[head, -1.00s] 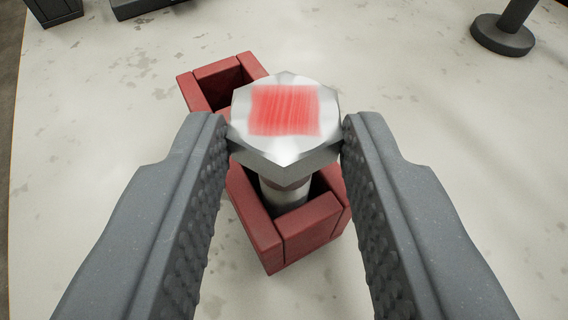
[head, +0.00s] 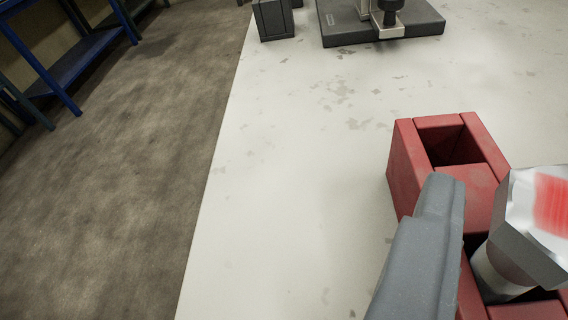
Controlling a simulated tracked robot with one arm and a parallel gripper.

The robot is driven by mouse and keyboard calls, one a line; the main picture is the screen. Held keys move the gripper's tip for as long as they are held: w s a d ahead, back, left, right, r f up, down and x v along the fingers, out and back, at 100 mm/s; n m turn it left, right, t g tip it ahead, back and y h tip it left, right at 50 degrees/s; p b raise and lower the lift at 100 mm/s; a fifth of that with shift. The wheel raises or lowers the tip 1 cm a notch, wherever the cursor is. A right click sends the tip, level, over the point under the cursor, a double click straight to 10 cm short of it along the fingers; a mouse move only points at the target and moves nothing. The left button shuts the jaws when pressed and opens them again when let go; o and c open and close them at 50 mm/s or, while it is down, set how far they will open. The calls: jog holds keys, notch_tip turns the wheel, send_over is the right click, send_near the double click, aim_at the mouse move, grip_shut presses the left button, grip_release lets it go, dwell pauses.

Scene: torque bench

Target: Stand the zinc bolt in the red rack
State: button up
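The zinc bolt (head: 512,235) is at the right edge of the view, its silver hex head up with a red patch on top. The head is partly cut off by the frame. Its shank goes down into the near slot of the red rack (head: 405,165) and looks about upright. The shank's lower end is hidden in the slot. Only the left finger of my gripper (head: 432,235) shows, left of the bolt, with a gap between it and the head. The other finger is out of frame. The gripper looks open around the bolt.
The rack's far slot (head: 455,145) is empty. The pale bench top (head: 300,190) is clear left of the rack, to its left edge. At the back are a dark block (head: 273,20) and a dark-based fixture (head: 385,28). Blue shelving (head: 75,65) stands beyond the floor.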

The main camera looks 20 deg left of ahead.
jog(key=shift+s, duration=0.15)
jog(key=p+v, duration=0.3)
jog(key=v, duration=1)
jog(key=shift+s+a, duration=0.2)
jog(key=shift+a, duration=0.05)
dwell(0.3)
jog(key=shift+r, duration=0.15)
jog(key=w+a+r+n+t+y, duration=0.1)
jog(key=a+r+n+y, duration=0.1)
jog(key=a+r, duration=0.9)
jog(key=w+a+r+n+t+y, duration=0.25)
jog(key=a+r, duration=0.55)
jog(key=r, duration=0.5)
jog(key=s+a+r, duration=0.7)
jog(key=a+r, duration=0.2)
jog(key=a, duration=0.1)
jog(key=s+a+r+g+y, duration=0.1)
jog(key=s+a+r, duration=0.6)
jog(key=a+r, duration=0.2)
jog(key=shift+s+a, duration=0.3)
jog(key=shift+a, duration=0.3)
